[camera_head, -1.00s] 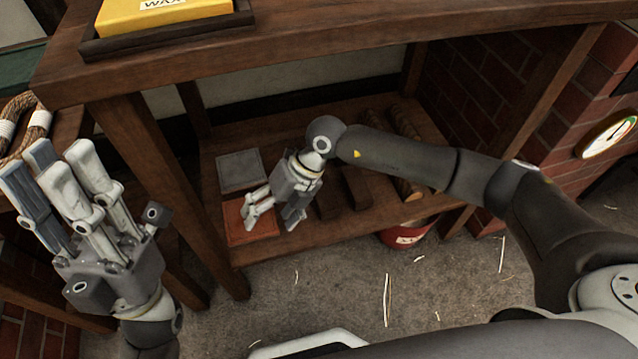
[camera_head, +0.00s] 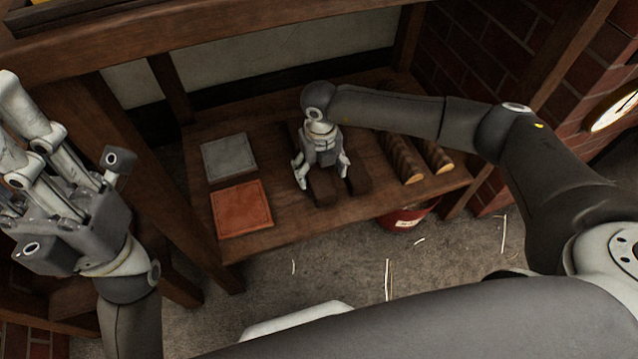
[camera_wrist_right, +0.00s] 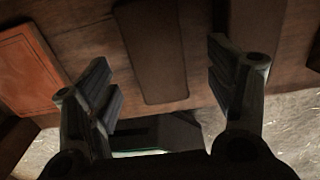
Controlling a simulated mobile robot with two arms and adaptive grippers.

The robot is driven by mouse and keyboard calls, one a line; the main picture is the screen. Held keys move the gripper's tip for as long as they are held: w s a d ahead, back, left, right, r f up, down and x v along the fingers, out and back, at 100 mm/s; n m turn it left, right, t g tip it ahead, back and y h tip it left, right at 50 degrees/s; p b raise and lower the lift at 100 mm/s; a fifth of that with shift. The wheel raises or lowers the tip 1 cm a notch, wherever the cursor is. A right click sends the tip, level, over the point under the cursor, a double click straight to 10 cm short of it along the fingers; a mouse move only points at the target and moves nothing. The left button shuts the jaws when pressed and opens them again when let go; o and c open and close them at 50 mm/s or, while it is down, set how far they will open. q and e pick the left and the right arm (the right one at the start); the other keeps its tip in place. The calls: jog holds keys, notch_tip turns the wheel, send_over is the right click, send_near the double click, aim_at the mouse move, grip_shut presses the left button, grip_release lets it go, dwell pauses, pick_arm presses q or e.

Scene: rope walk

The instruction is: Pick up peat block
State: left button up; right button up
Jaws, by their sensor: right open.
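Dark brown peat blocks lie on the lower wooden shelf; one block (camera_head: 323,190) is under my right gripper (camera_head: 323,176), with another (camera_head: 356,181) just to its right. My right gripper points down, open and empty, with its fingers on either side of the first block as seen from the head. In the right wrist view, a block (camera_wrist_right: 152,50) shows between the open fingers (camera_wrist_right: 158,68), apart from both. The gripper hides the blocks' far ends in the head view. My left gripper (camera_head: 14,125) is raised at the left edge, its fingers partly cut off.
A grey square slab (camera_head: 229,157) and an orange square slab (camera_head: 241,208) lie on the shelf to the left. Two ridged brown rolls (camera_head: 400,158) lie to the right. A red bucket (camera_head: 405,218) stands below.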

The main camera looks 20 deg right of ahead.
aim_at(319, 178)
notch_tip(319, 178, down, 4)
jog(key=shift+w+a+b, duration=0.15)
jog(key=shift+b, duration=0.8)
jog(key=shift+r, duration=0.1)
jog(key=c, duration=1.2)
